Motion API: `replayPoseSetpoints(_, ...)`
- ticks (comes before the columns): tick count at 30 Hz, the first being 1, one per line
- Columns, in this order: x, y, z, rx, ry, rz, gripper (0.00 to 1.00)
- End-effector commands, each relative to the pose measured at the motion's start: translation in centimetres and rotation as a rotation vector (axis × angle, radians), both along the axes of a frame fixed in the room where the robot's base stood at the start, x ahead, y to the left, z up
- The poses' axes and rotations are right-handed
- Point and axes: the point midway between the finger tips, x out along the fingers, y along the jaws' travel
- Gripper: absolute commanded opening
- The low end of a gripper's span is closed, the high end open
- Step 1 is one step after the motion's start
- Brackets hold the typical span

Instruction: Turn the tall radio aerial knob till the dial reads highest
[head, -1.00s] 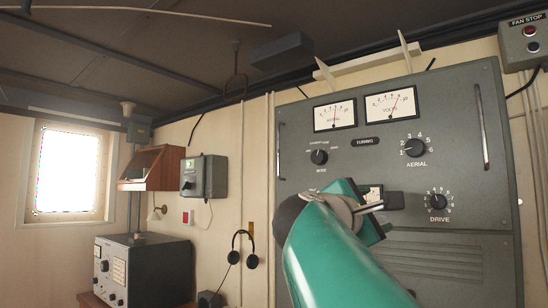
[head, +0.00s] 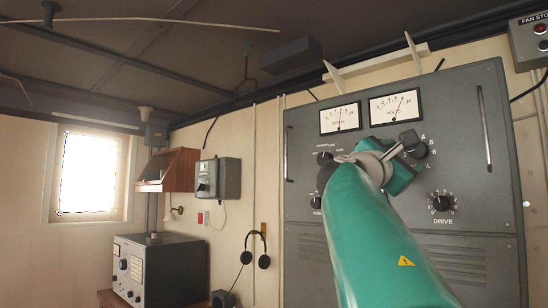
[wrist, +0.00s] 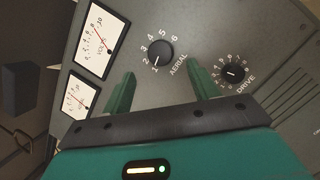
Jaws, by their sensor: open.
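The tall grey radio cabinet (head: 300,225) stands on the right in the head view. Its aerial knob (head: 420,150) is black and partly hidden by my gripper (head: 402,147). In the wrist view the aerial knob (wrist: 160,53) shows whole, its white mark towards 1 on a scale of 1 to 6. My gripper (wrist: 162,72) is open and empty there, its green fingers apart, below the knob in the picture; I see no contact. The aerial dial (head: 340,117) has its red needle near mid-scale; it also shows in the wrist view (wrist: 78,96).
The volts dial (head: 395,106) sits right of the aerial dial. The drive knob (head: 442,202) is below the aerial knob. A vertical handle (head: 484,129) stands out at the cabinet's right.

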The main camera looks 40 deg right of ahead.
Motion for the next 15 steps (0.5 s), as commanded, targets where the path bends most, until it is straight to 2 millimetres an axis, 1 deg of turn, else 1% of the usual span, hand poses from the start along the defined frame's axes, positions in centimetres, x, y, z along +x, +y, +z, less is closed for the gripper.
replayPoseSetpoints(1, 0.0, -1.1, 0.2, 0.0, 0.0, -0.003, 0.6)
replayPoseSetpoints(3, -0.1, -2.4, 0.6, 0.002, -0.001, -0.003, 0.6)
replayPoseSetpoints(6, -0.1, -4.0, 1.1, 0.0, 0.0, -0.001, 0.6)
replayPoseSetpoints(10, -0.2, -5.4, 1.5, 0.001, -0.001, 0.001, 0.6)
replayPoseSetpoints(15, -0.2, -6.0, 1.7, 0.0, 0.0, 0.003, 0.6)
